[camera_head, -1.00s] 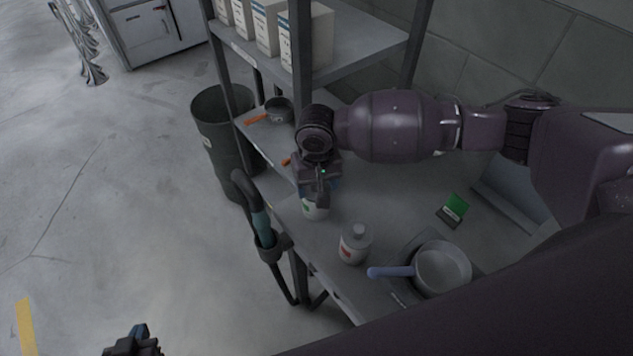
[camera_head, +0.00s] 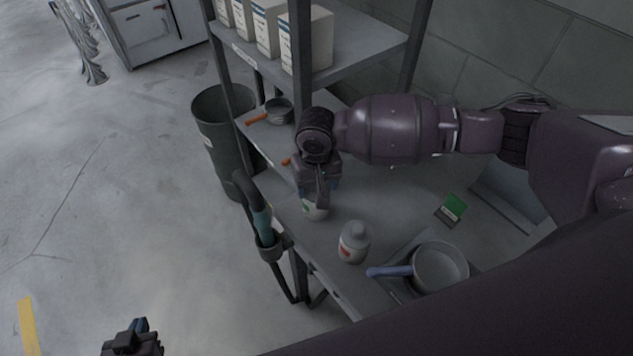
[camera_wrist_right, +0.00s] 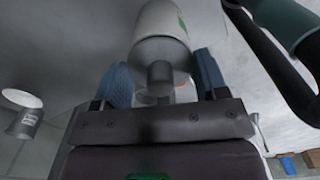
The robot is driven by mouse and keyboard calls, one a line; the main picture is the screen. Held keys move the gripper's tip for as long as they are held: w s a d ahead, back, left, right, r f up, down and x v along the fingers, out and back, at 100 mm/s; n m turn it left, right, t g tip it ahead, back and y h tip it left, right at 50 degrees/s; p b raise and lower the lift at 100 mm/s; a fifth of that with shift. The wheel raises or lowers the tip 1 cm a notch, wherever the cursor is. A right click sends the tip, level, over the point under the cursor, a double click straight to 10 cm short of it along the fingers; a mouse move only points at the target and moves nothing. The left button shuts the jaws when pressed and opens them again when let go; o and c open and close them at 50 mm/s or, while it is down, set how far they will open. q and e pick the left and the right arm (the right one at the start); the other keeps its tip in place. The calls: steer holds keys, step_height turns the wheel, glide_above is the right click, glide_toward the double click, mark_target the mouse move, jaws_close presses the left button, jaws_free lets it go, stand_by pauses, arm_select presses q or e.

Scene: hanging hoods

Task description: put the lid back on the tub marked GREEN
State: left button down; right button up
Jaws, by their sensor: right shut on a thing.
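The white tub with a green mark (camera_head: 314,211) stands near the front edge of the work surface; in the right wrist view its wall (camera_wrist_right: 160,18) shows beyond the lid. The grey lid (camera_wrist_right: 158,50) with a knob is between my right gripper's blue fingers and lines up with the tub's top. I cannot tell whether it is fully seated. My right gripper (camera_head: 318,190) is directly above the tub, shut on the lid, and hides most of it in the head view. My left gripper (camera_head: 135,342) is low at the left, away from the tub; its fingers are unclear.
A white tub with a red mark (camera_head: 353,245) and grey top stands to the right. Beyond are a blue-handled pan (camera_head: 440,267) and a green item (camera_head: 454,206). A shelf post (camera_head: 299,45) and teal-handled hose tool (camera_head: 262,222) are close to the gripper. A bin (camera_head: 222,140) stands behind.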

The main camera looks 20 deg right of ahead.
stand_by(0.4)
steer(key=o, duration=0.9)
steer(key=shift+o, duration=0.4)
steer(key=shift+o, duration=0.4)
